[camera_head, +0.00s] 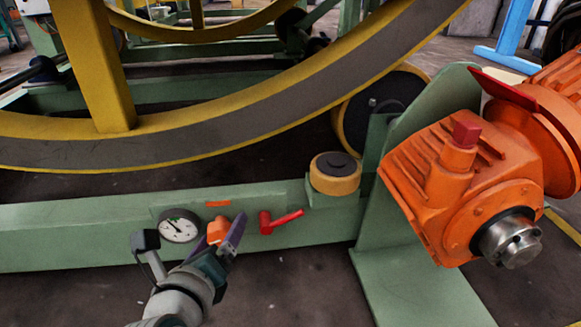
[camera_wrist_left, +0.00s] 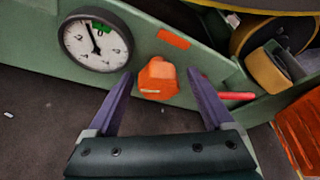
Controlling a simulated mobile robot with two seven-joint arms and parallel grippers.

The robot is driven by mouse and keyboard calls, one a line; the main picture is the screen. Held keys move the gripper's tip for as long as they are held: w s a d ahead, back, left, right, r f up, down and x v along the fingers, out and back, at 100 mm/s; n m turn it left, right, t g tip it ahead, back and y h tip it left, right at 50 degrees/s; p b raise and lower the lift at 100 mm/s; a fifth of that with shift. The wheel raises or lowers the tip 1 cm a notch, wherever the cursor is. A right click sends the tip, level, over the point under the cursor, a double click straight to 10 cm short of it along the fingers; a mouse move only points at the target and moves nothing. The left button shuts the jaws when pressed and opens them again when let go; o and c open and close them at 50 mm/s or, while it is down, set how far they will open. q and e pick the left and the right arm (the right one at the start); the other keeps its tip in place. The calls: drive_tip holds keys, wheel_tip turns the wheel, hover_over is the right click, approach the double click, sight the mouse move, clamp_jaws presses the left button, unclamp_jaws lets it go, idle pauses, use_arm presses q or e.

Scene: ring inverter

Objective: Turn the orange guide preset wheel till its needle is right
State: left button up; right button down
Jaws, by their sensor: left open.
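The orange preset wheel (camera_head: 218,229) is a small knob on the green beam; it also shows in the left wrist view (camera_wrist_left: 158,79). My left gripper (camera_wrist_left: 160,75) is open, with one purple finger on each side of the wheel and visible gaps to it. In the head view the gripper (camera_head: 226,235) reaches up to the wheel from below. The round white gauge (camera_head: 179,226) sits left of the wheel. In the left wrist view its needle (camera_wrist_left: 91,34) points up and slightly left, just left of a green mark (camera_wrist_left: 101,28). My right gripper is not in view.
A red lever (camera_head: 281,221) sits on the beam right of the wheel. An orange label (camera_head: 218,204) is above the wheel. A yellow roller (camera_head: 335,174), a large yellow-rimmed ring (camera_head: 230,118) and an orange gear motor (camera_head: 450,180) stand farther right and above. The floor below is clear.

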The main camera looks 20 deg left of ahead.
use_arm(q)
drive_tip(key=shift+c, duration=0.4)
drive_tip(key=shift+s+a, duration=0.1)
drive_tip(key=c, duration=0.5)
clamp_jaws()
drive_tip(key=shift+m+g+y+p, duration=0.4)
drive_tip(key=shift+m+g+y, duration=0.15)
drive_tip(key=shift+m, duration=0.65)
drive_tip(key=shift+m+g+y, duration=0.25)
drive_tip(key=shift+m+y, duration=0.1)
drive_tip(key=shift+m, duration=0.45)
drive_tip(key=shift+o, duration=2.3)
unclamp_jaws()
drive_tip(key=shift+o, duration=0.6)
drive_tip(key=shift+d, duration=0.3)
